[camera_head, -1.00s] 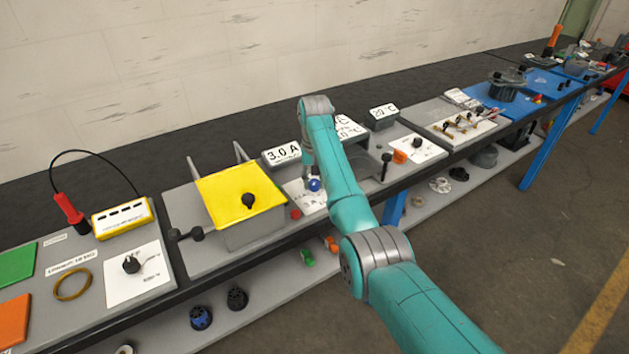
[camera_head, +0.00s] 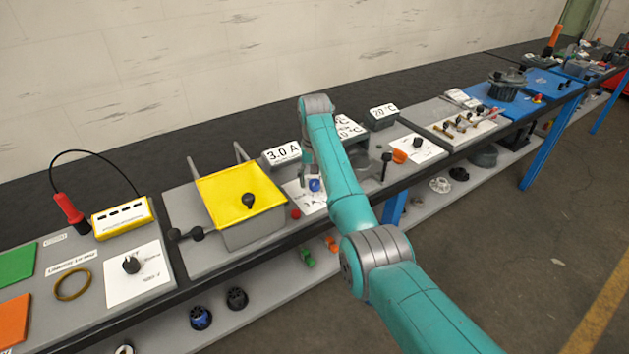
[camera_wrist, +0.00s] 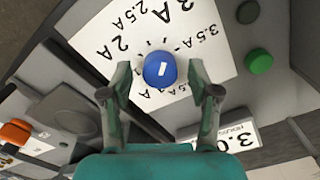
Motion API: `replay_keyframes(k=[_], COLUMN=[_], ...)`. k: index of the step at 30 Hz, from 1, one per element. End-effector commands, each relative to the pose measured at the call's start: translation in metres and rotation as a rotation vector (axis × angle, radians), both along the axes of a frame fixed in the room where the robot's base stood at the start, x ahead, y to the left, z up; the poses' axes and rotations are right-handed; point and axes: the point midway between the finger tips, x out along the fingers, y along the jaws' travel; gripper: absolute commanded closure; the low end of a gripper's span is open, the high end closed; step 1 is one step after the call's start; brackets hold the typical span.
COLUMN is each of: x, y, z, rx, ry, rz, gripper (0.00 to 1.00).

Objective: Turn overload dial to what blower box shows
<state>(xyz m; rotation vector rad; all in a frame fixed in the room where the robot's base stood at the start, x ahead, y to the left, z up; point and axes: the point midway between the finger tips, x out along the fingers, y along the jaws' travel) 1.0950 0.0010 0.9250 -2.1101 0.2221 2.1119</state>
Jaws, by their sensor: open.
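The blue overload dial (camera_wrist: 160,70) with a white mark sits on a white card (camera_wrist: 108,30) printed with ampere values, among them 2 A, 2.5 A, 3 A and 3.5 A. I cannot tell which value the mark points to. My gripper (camera_wrist: 160,82) is open, with one finger on each side of the dial and a gap at both sides. In the head view the dial (camera_head: 315,185) shows below my arm's end. The blower box display (camera_head: 283,153) reads 3.0 A; part of it also shows in the wrist view (camera_wrist: 236,138).
A green button (camera_wrist: 259,62) and a black knob (camera_wrist: 247,12) are beside the card. A yellow-lidded box (camera_head: 232,190) with a black knob stands left of the dial. A 20 °C display (camera_head: 383,112) and an orange knob (camera_head: 400,156) are to the right.

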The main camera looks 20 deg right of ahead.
Motion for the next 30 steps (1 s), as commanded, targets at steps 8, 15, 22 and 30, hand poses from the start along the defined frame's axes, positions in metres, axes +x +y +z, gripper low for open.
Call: replay_keyframes(k=[8, 15, 22, 30], x=[0.001, 0.001, 0.000, 0.000], y=[0.000, 0.000, 0.000, 0.000], z=[0.041, 0.067, 0.071, 0.071], rx=[0.000, 0.000, 0.000, 0.000], ry=[-0.003, -0.002, 0.000, 0.000], rz=[0.000, 0.000, 0.000, 0.000], gripper=[0.39, 0.39, 0.39, 0.39])
